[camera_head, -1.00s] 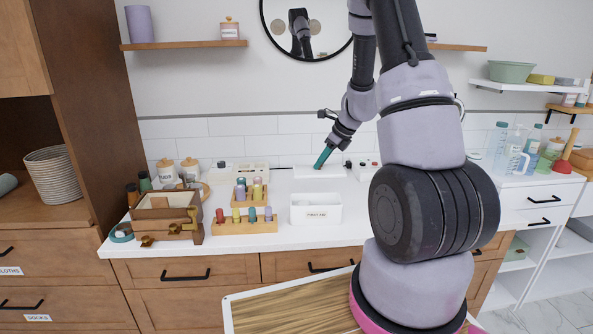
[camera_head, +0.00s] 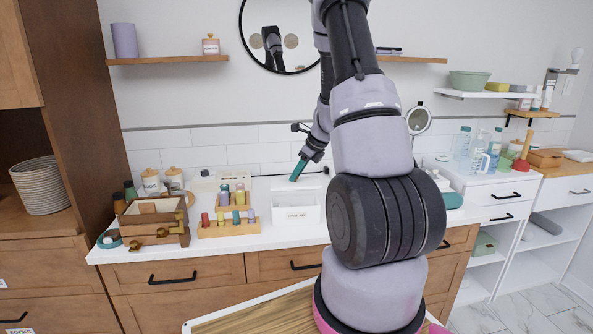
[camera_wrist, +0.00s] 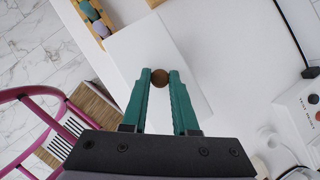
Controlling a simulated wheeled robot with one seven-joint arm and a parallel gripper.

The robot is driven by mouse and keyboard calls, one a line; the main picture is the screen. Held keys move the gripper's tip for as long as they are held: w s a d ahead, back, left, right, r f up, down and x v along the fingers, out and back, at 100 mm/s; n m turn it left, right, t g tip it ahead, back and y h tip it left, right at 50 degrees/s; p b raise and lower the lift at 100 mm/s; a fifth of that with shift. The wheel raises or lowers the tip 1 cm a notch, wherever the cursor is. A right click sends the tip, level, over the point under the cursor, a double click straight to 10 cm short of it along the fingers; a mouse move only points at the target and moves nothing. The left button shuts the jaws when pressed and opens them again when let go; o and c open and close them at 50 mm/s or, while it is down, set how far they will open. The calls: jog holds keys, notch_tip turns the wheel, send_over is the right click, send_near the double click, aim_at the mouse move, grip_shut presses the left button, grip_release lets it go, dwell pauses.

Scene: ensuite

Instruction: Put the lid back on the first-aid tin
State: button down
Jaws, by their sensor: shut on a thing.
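The first-aid tin (camera_head: 296,214) is a white, open-topped box with a label on its front, standing on the white counter. My gripper (camera_head: 296,178) has teal fingers and is just behind the tin, pointing down. In the wrist view the fingers (camera_wrist: 160,80) are shut on a round brown knob (camera_wrist: 160,76). The knob belongs to a flat white lid (camera_wrist: 150,45), which lies beneath the fingertips. The lid is hard to make out against the pale surfaces in the head view. I cannot tell whether it touches the counter.
A wooden block with coloured pegs (camera_head: 228,229) stands just left of the tin, and a wooden box with brass latches (camera_head: 155,222) farther left. My arm hides counter at right.

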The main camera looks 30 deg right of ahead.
aim_at(301, 183)
jog(key=shift+f, duration=2.35)
jog(key=shift+f, duration=0.65)
dwell(0.5)
jog(key=c, duration=0.6)
grip_release()
jog(key=o, duration=0.5)
jog(key=shift+r, duration=3.5)
